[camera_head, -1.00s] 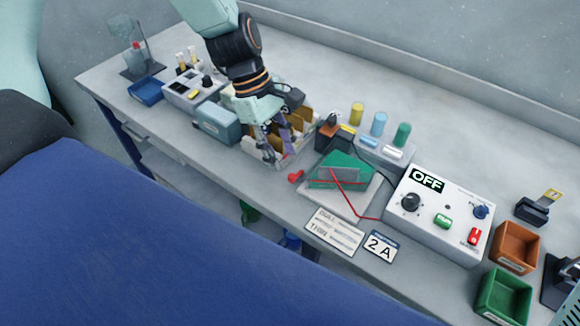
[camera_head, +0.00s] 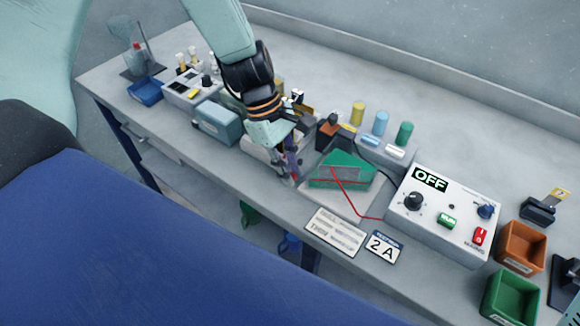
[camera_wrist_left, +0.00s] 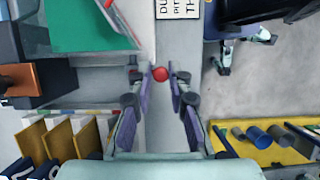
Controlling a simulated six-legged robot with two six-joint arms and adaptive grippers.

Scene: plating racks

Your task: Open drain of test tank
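The test tank (camera_head: 340,174) is a clear box with green contents on a pale tray (camera_head: 342,203) near the bench's front edge. Its green contents also show in the left wrist view (camera_wrist_left: 85,28). A small round red knob (camera_wrist_left: 161,74), apparently the drain handle, shows in the left wrist view beside the tank. My left gripper (camera_head: 294,177) is low at the tank's left side. In the left wrist view its fingertips (camera_wrist_left: 161,70) are apart, with the knob between or just beyond them. I cannot tell whether they touch it. My right gripper is not clearly in view.
A rack with tan plates (camera_wrist_left: 60,135) stands close beside my left gripper. A black block with an orange-brown top (camera_head: 330,128) is behind the tank. A red lead (camera_head: 348,192) crosses the tank's front. A control box (camera_head: 438,216) reading OFF stands to the right.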

